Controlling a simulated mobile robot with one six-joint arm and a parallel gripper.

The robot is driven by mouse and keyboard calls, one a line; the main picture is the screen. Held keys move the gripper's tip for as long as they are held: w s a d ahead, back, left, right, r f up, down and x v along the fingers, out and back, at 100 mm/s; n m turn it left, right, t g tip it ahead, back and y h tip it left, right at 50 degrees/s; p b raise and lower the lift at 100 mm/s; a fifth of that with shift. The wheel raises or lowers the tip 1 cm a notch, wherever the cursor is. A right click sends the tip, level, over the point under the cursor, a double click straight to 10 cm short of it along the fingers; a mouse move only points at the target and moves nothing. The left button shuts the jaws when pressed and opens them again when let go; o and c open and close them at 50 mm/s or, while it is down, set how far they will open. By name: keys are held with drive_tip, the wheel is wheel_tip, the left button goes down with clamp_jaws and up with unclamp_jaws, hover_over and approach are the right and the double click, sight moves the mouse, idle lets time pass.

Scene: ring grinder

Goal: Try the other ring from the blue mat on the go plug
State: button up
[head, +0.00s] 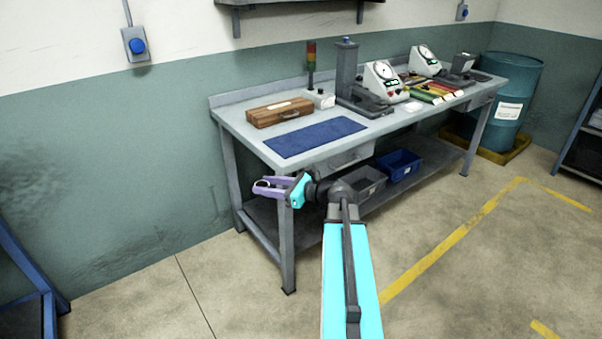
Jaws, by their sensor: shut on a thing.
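The blue mat (316,137) lies on the near left part of the workbench, and no ring can be made out on it. My gripper (262,187) has purple fingers pointing left. It is in front of the bench's near left end, clear of the mat. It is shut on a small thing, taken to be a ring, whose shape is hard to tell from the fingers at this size. The go plug cannot be picked out among the small items on the bench.
On the workbench (232,122) stand a wooden case (279,112), a signal tower (311,62), a grey column stand (347,70) and two dial gauges (383,80). Grey and blue bins (399,166) sit below. A blue drum (513,95) stands at the far right. The floor in front is clear.

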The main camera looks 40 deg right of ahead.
drive_tip(key=a+f+n+g+y, duration=0.2)
drive_tip(key=a+y, duration=0.1)
drive_tip(key=a, duration=1.2)
drive_tip(key=a+f+n+g+y, duration=0.2)
drive_tip(key=a+n+g, duration=0.1)
drive_tip(key=a, duration=1.3)
drive_tip(key=shift+s+f+n+y, duration=0.2)
drive_tip(key=shift+s+n+y, duration=0.1)
drive_tip(key=shift+s+y, duration=0.1)
drive_tip(key=shift+d, duration=0.15)
